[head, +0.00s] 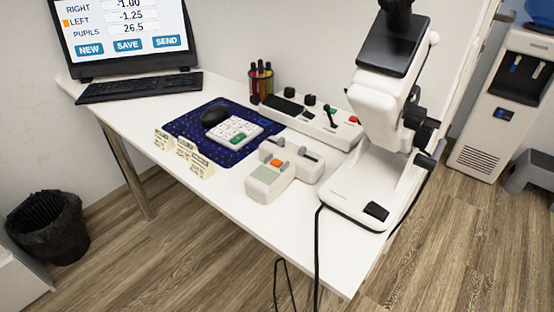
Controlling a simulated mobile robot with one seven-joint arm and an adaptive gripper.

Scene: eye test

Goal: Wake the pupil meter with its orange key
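The pupil meter (262,190) is a white, T-shaped device lying on the white table, just right of the blue mat. It has a small orange key (279,163) on its upper face, with a grey-green patch (266,174) near it that looks like a blank display. Dark grey parts show on its far bar. Nothing covers the orange key. My gripper is not in view, so its state and its distance from the meter cannot be seen.
Right of the meter stands a large white eye instrument (345,190); behind it lies a control console (290,117). Small cards (184,153) stand left. The table's front (262,228) is clear.

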